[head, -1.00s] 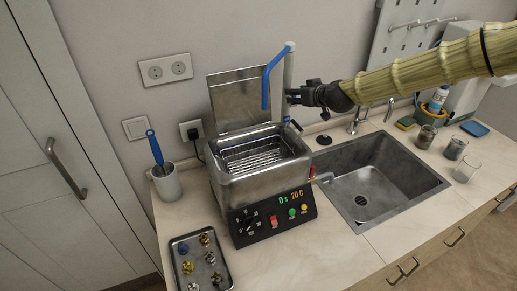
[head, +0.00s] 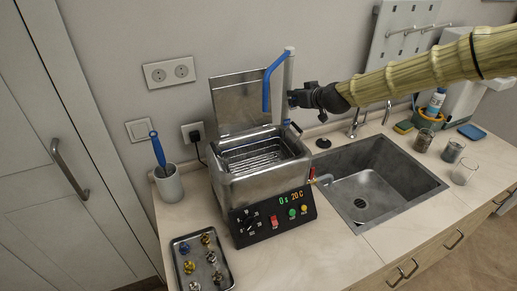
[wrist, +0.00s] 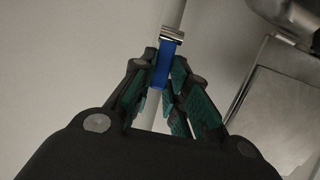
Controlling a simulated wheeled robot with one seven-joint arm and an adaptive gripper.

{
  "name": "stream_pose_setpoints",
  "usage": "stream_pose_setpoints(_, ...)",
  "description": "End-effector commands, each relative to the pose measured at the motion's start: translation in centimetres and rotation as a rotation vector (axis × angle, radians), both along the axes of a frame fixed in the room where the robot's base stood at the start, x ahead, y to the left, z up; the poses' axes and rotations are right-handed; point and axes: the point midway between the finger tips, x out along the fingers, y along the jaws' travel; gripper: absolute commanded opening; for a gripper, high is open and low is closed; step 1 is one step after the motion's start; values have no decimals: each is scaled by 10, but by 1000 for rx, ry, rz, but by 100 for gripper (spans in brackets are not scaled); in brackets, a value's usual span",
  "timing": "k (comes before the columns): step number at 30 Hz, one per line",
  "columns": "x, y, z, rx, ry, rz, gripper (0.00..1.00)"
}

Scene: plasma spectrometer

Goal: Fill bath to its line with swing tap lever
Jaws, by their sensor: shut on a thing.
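The steel bath (head: 245,188) stands on the counter with its lid (head: 240,100) raised. A ribbed basket shows inside it; I cannot make out a water level or fill line. The tap is a pale upright pipe (head: 289,70) behind the bath, with a blue bent spout (head: 266,90) hanging over it. My gripper (head: 293,98) is at the pipe, right of the spout. In the wrist view, my gripper (wrist: 168,85) is shut on the blue lever (wrist: 164,64), which hangs from a silver collar (wrist: 173,34) on the pipe. The head view hides the grip.
The sink (head: 375,180) with its own faucet (head: 355,125) lies right of the bath. A tray of small parts (head: 202,265) and a cup with a blue brush (head: 168,183) stand left. Glass jars (head: 453,150) stand right of the sink.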

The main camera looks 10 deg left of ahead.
Motion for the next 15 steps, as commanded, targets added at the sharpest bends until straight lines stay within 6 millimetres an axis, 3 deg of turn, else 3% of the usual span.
stream_pose_setpoints(15, -8, -7, -4, -1, 2, -1, 8)
